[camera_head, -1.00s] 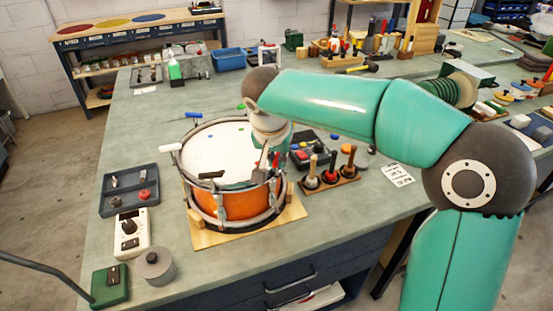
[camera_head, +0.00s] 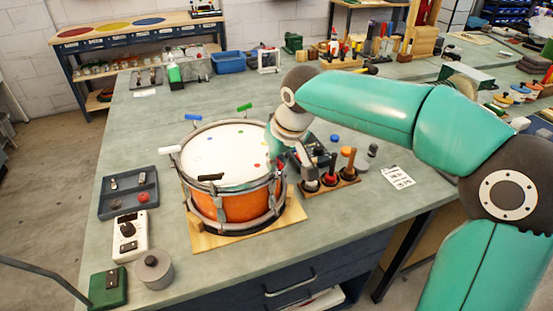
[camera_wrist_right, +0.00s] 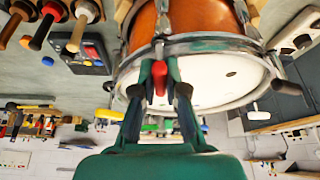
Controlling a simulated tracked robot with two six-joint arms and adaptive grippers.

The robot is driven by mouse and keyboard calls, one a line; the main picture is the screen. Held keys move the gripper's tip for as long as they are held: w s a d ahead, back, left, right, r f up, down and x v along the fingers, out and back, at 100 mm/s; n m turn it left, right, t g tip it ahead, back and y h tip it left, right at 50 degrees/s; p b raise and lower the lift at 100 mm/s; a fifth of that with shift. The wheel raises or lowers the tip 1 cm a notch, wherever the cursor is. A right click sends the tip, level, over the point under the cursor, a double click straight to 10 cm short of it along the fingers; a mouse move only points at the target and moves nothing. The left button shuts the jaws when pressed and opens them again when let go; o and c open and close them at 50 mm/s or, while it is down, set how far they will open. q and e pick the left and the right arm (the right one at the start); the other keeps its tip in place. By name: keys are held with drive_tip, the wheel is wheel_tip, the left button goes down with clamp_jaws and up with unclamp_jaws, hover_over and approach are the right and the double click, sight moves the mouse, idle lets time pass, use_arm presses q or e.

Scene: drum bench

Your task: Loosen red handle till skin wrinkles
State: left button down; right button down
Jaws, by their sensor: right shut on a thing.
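The drum (camera_head: 240,206) has an orange shell and a white skin (camera_head: 222,150) with small coloured dots. It stands on a wooden board, and the skin looks smooth. My right gripper (camera_head: 279,163) is at the drum's right rim, partly hidden by its own arm. In the right wrist view, its fingers (camera_wrist_right: 160,83) are shut on the red handle (camera_wrist_right: 160,68) at the rim. White (camera_head: 168,149), blue (camera_head: 193,117), green (camera_head: 244,108) and black (camera_head: 211,177) handles sit around the rim. My left gripper is out of view.
A wooden rack (camera_head: 335,184) with upright handled tools stands close right of the drum. A grey tray (camera_head: 128,191), a white meter (camera_head: 128,240), a grey cylinder (camera_head: 153,268) and a green box (camera_head: 108,287) lie at left. The bench behind the drum is mostly clear.

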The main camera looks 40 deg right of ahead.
drive_tip(key=shift+r+n, duration=0.1)
drive_tip(key=shift+n, duration=0.2)
drive_tip(key=c, duration=1.2)
unclamp_jaws()
drive_tip(key=v, duration=1.2)
drive_tip(key=shift+d, duration=0.15)
